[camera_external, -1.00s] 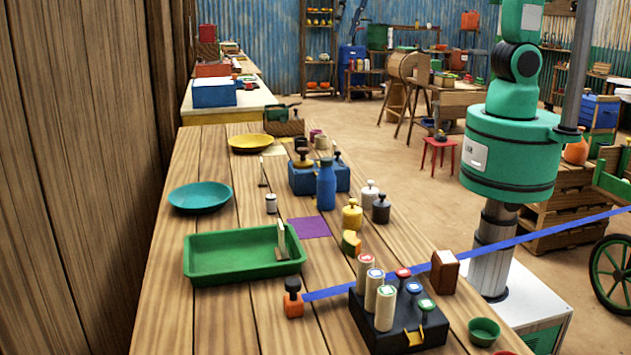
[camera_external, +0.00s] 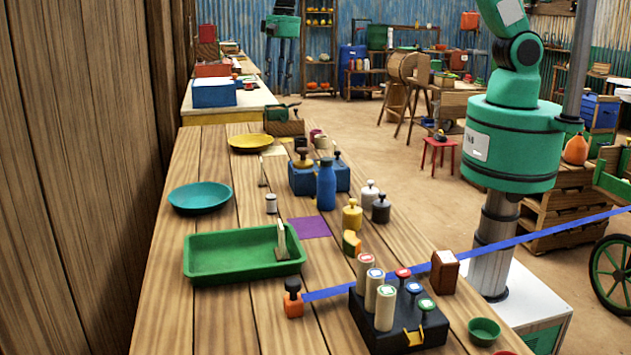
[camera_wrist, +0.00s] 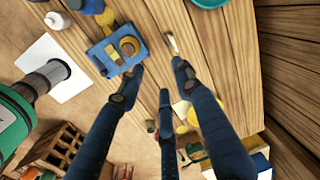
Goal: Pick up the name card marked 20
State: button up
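Two small pale cards stand nearly edge-on to the outside camera. One card (camera_external: 263,172) stands between the yellow plate and the blue block; the other card (camera_external: 281,241) is at the green tray's right end. I cannot read a number on either, so I cannot tell which is marked 20. My gripper (camera_external: 283,88) hangs high beyond the table's far end in the outside view, fingers down. In the wrist view my gripper (camera_wrist: 156,79) has its dark fingers spread, with nothing between them. A pale upright piece, seemingly the farther card (camera_wrist: 172,45), shows just beyond the fingertips.
A blue block (camera_external: 318,178) with weights and a blue bottle (camera_external: 326,185) stand right of the farther card. A teal plate (camera_external: 200,197), yellow plate (camera_external: 250,142) and green tray (camera_external: 225,262) lie around. Bare planks surround the farther card's left side.

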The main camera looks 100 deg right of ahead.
jog(key=w+d+f+m+p, duration=0.1)
jog(key=w+d+f, duration=0.1)
jog(key=f, duration=0.5)
jog(key=w+d+f+m+g, duration=0.1)
jog(key=w+f+m, duration=0.1)
jog(key=f, duration=0.5)
jog(key=shift+w+d+m+p, duration=0.3)
jog(key=shift+w+d+p, duration=0.1)
jog(key=shift+w, duration=0.45)
jog(key=shift+f, duration=0.15)
jog(key=shift+f, duration=4.2)
jog(key=shift+f, duration=0.1)
send_over(264, 181)
jog(key=shift+f+p, duration=0.3)
jog(key=shift+f, duration=2.25)
grip_shut()
